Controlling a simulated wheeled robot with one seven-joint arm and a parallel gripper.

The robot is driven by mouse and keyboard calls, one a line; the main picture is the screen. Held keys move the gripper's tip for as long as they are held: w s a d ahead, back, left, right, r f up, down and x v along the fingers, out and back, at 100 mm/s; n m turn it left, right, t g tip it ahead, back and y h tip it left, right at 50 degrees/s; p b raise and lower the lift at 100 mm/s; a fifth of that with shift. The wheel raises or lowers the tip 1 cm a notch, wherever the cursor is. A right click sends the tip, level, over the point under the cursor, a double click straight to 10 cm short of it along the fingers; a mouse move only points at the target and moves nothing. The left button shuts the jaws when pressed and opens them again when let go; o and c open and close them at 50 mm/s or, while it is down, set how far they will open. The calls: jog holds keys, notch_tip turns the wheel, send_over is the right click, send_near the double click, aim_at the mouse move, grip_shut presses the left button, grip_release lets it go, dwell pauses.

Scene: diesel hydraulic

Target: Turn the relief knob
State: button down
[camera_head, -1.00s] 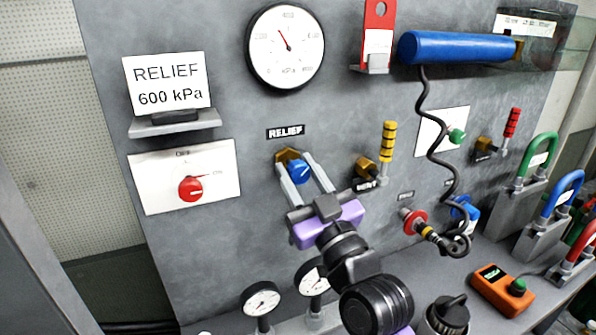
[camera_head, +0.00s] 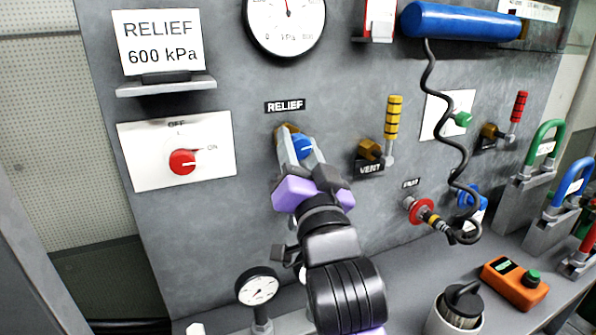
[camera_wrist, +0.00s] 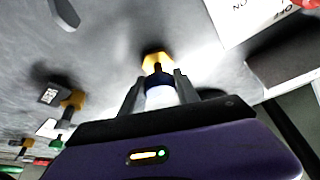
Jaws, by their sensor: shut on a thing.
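The relief knob (camera_head: 303,147) is a blue knob on a brass fitting (camera_head: 285,133), under the black RELIEF label (camera_head: 285,106) on the grey panel. My gripper (camera_head: 300,150) reaches up to it from below, with its two grey fingers on either side of the knob. The jaws are shut on the knob. In the wrist view the brass fitting (camera_wrist: 155,62) and the dark blue knob (camera_wrist: 158,80) show between my fingers (camera_wrist: 157,92); the knob's near end looks washed out white.
A card reading RELIEF 600 kPa (camera_head: 160,42) stands on a small shelf at upper left. A red OFF/ON switch (camera_head: 183,162) is below it. A round kPa gauge (camera_head: 287,20) is above. A yellow-striped lever (camera_head: 394,120) stands close on the right, and a coiled black cable (camera_head: 432,130) hangs beyond.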

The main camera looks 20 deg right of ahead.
jog(key=m+b, duration=0.2)
jog(key=m+g+h+b, duration=0.1)
jog(key=m+b, duration=0.1)
jog(key=m, duration=0.1)
jog(key=shift+f+h, duration=0.2)
jog(key=shift+h, duration=0.1)
jog(key=m+g+b, duration=0.1)
jog(key=m, duration=0.1)
jog(key=m+g+h+b, duration=0.1)
jog(key=m+b, duration=0.1)
jog(key=m, duration=0.1)
jog(key=shift+r, duration=0.1)
jog(key=m+g+b, duration=0.1)
jog(key=m+g, duration=0.1)
jog(key=m, duration=0.2)
jog(key=shift+m, duration=0.4)
jog(key=shift+m+g+y, duration=0.5)
jog(key=shift+m+g, duration=0.2)
jog(key=shift+m, duration=1.3)
jog(key=c, duration=0.9)
grip_release()
jog(key=shift+r, duration=0.1)
